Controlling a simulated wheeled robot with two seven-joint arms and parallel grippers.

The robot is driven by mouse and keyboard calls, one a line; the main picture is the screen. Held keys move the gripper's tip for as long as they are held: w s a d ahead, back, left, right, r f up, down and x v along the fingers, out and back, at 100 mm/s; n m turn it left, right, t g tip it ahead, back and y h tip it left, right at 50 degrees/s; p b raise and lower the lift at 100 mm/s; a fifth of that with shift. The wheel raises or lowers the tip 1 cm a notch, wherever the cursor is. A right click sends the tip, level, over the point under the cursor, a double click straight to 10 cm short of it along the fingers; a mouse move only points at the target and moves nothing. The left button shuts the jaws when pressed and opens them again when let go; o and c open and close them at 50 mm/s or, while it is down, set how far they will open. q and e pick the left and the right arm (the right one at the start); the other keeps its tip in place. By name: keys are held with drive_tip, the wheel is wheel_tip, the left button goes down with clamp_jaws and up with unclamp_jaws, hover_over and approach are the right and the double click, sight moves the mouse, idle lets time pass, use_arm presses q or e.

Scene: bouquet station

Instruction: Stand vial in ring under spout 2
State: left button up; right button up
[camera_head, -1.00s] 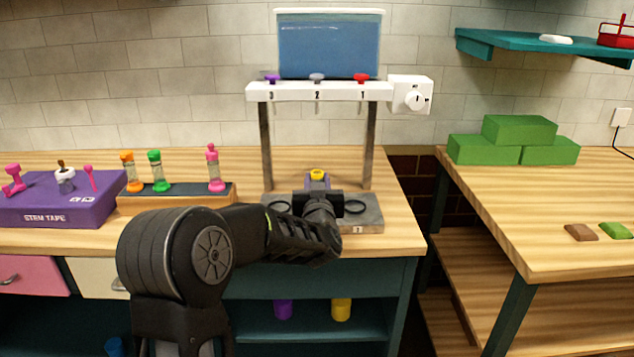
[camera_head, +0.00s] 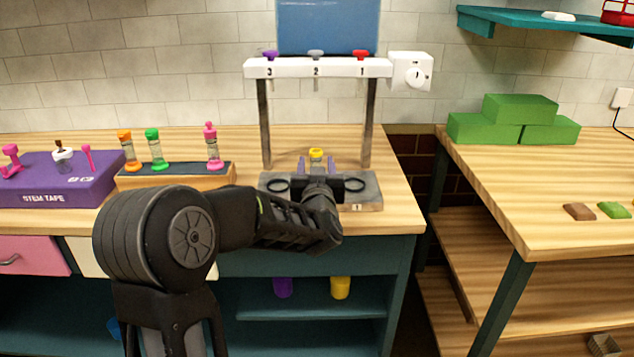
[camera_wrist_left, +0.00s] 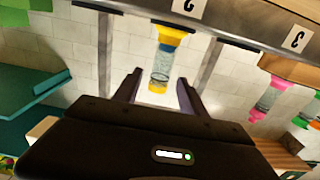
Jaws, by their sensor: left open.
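The vial (camera_head: 316,154) has a yellow cap and stands upright at the middle position of the grey base (camera_head: 362,196), below spout 2 (camera_head: 316,70). In the left wrist view, which is upside down, the vial (camera_wrist_left: 161,67) shows a clear body, yellow ends and a blue band at its base end, close to the base by the label 2. The middle ring is hidden by my gripper in the head view, so exact seating is hard to see. My left gripper (camera_head: 317,165) is open, with a finger on each side of the vial and gaps showing. My right gripper is out of view.
Empty dark rings (camera_head: 278,184) flank the middle position. Metal posts (camera_head: 367,123) carry the spout bar. A rack (camera_head: 180,176) with several vials and a purple box (camera_head: 60,186) stand left. Green blocks (camera_head: 515,122) sit on the right table.

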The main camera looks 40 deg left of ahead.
use_arm(q)
drive_tip(key=v, duration=0.9)
idle(1.3)
